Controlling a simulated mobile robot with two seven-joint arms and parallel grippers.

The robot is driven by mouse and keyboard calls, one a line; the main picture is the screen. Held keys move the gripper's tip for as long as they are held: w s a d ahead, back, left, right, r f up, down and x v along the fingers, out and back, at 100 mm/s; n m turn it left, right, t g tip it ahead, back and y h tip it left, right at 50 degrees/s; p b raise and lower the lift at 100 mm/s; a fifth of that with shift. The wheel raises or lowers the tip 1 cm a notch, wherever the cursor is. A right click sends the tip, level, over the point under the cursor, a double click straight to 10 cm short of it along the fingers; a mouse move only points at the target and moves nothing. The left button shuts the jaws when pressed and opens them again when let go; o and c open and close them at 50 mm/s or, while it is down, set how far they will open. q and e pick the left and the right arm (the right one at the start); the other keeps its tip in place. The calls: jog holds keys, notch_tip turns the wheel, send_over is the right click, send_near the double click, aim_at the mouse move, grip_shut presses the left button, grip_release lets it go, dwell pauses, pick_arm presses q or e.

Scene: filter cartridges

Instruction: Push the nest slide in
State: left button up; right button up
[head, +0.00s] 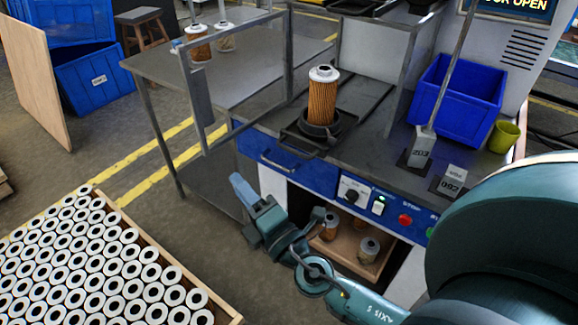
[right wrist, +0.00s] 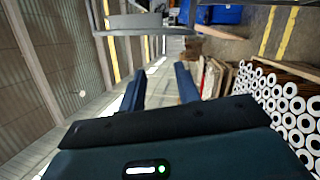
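The nest slide (head: 297,139) is a dark plate with a round black nest, near the front edge of the machine's work surface. An orange pleated filter cartridge (head: 322,98) with a pale top cap stands upright in the nest. Dark rails run back from the slide. My right gripper (head: 246,208) is in front of and below the slide, left of the lower shelf, apart from everything. In the right wrist view its two blue fingers (right wrist: 158,88) are spread with nothing between them. My left gripper is not in view.
A clear framed door (head: 191,95) stands open at the left of the slide. A handle (head: 278,165) is on the blue front panel. A blue bin (head: 462,95) and a grey block with a rod (head: 421,148) stand right. A crate of white-ended cartridges (head: 225,314) is lower left.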

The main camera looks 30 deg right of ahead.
jog(key=s+d+f+m+g+h, duration=0.2)
jog(key=s+d+f+m+h, duration=0.2)
jog(key=s+d+m+h, duration=0.45)
jog(key=w+d+n+h+p, duration=0.1)
jog(key=w+d, duration=0.2)
jog(key=w, duration=0.4)
jog(key=w+d+r+n+p, duration=0.1)
jog(key=w+d, duration=0.2)
jog(key=w, duration=0.4)
jog(key=shift+r+h, duration=0.25)
jog(key=shift+h, duration=0.1)
jog(key=shift+c, duration=0.5)
grip_shut()
